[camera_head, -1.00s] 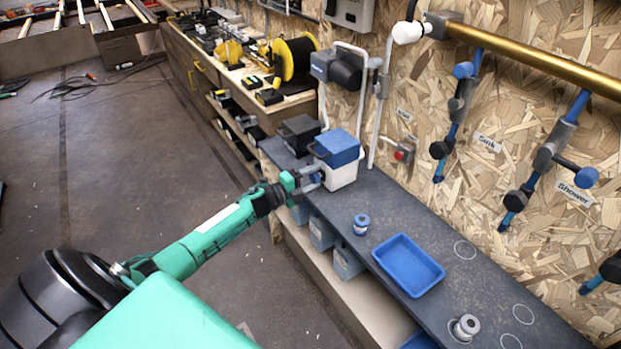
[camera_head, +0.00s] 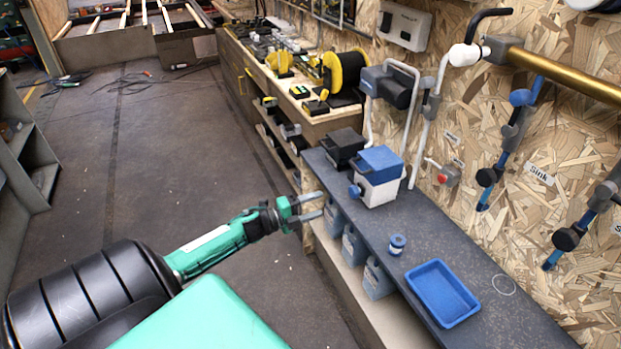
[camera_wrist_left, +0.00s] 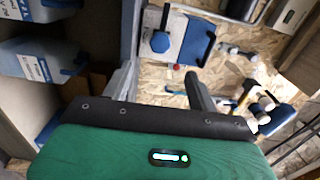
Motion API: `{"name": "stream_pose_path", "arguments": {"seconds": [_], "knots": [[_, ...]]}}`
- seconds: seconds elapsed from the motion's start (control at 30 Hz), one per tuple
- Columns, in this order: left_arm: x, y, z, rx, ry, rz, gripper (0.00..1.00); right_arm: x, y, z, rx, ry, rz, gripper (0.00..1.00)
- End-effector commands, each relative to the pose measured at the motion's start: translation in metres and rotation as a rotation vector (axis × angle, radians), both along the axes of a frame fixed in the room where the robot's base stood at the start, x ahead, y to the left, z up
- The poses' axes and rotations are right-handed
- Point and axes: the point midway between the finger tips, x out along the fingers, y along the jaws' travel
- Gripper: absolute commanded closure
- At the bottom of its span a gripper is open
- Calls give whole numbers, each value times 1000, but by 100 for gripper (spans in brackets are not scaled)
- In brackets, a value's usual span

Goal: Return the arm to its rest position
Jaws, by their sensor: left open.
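My left arm (camera_head: 215,243) is green and comes in from the left in the head view. Its gripper (camera_head: 318,205) is open and empty, in front of the bench edge and short of the white box with a blue lid (camera_head: 379,177). A gap shows between the fingertips and the box's round blue knob (camera_head: 354,191). In the left wrist view, the two fingers (camera_wrist_left: 165,85) stand apart, with the blue-lidded box (camera_wrist_left: 190,40) and its knob beyond them. My right gripper is not in view.
The dark bench top (camera_head: 440,220) also holds a black box (camera_head: 343,147), a small blue-capped jar (camera_head: 397,244) and a blue tray (camera_head: 441,293). Pipes run along the chipboard wall.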

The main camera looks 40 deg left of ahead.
Motion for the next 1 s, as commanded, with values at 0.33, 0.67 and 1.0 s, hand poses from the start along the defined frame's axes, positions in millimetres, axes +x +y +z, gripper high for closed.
{"name": "stream_pose_path", "arguments": {"seconds": [0.33, 0.67, 1.0], "knots": [[-8, 3, 0, 1, 0, -1, 41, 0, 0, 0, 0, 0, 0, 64], [-8, 3, 0, 1, 0, 0, 41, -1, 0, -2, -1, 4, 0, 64], [-18, -20, -39, -159, 132, 159, 41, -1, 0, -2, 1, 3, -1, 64]]}}
